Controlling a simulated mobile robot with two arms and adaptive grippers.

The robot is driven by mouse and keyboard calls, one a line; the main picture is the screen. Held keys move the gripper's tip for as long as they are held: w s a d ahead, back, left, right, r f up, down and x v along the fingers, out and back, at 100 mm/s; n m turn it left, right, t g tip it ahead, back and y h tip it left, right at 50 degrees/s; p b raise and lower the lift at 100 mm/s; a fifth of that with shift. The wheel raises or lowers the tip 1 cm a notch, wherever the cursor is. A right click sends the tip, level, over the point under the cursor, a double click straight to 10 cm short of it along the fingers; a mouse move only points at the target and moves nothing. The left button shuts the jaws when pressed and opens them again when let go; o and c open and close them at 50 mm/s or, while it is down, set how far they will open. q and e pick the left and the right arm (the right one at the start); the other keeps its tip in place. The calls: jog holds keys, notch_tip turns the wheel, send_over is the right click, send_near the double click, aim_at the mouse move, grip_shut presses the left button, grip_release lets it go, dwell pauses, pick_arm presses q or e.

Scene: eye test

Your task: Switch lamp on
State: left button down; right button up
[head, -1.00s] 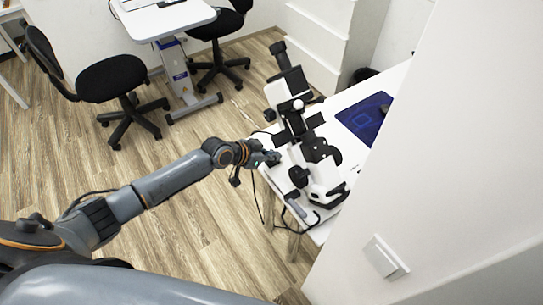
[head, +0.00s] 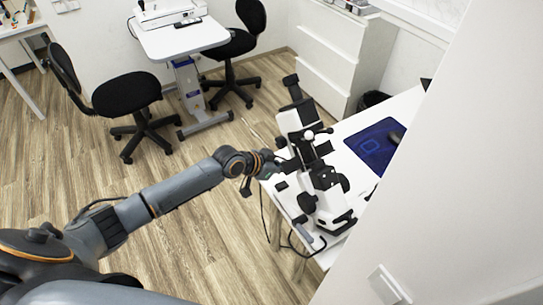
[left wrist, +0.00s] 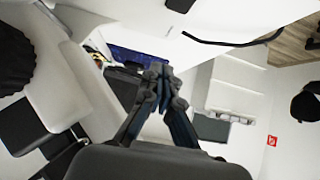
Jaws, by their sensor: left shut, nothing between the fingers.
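The lamp looks like a white and black eye-examination instrument (head: 322,180) standing on a white table (head: 352,124) in the head view. Its base is near the table's front edge. A small dark box (head: 282,185) lies at the table's left edge. My left gripper (head: 274,172) is just left of the instrument, above that edge, and its tips are hard to make out there. In the left wrist view my left gripper (left wrist: 160,70) is shut, with its fingertips together and nothing between them. Whether it touches anything is unclear. My right gripper is not in view.
A blue mat (head: 372,146) with a dark mouse lies on the table. A pale wall (head: 440,190) fills the right side. Two black chairs (head: 126,94) and another white table (head: 180,40) stand behind. Bare floor (head: 180,235) lies left of the table.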

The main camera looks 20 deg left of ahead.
pick_arm(q)
jog(key=r+v, duration=0.1)
jog(key=v, duration=0.7)
jog(key=shift+w+d+r+b, duration=0.15)
jog(key=shift+w+d+b, duration=0.25)
jog(key=shift+b, duration=0.05)
jog(key=s+a+f+n+y, duration=0.2)
jog(key=a+f, duration=0.2)
jog(key=f, duration=0.7)
jog(key=s+a+f+n+y, duration=0.2)
jog(key=a+f, duration=0.2)
jog(key=f, duration=0.7)
jog(key=s+a+f+n+g+y, duration=0.1)
jog(key=s+a+f+g, duration=0.1)
jog(key=s+f, duration=0.7)
jog(key=s+d+f+g, duration=0.1)
jog(key=s+f, duration=0.4)
jog(key=s, duration=0.6)
jog(key=s+d+f+g, duration=0.2)
jog(key=s+f, duration=0.4)
jog(key=s, duration=0.5)
jog(key=s+d+f+g+y, duration=0.1)
jog(key=s+d+f+g, duration=0.1)
jog(key=s+f, duration=0.4)
jog(key=s+d, duration=0.1)
jog(key=s, duration=0.4)
jog(key=shift+s, duration=0.35)
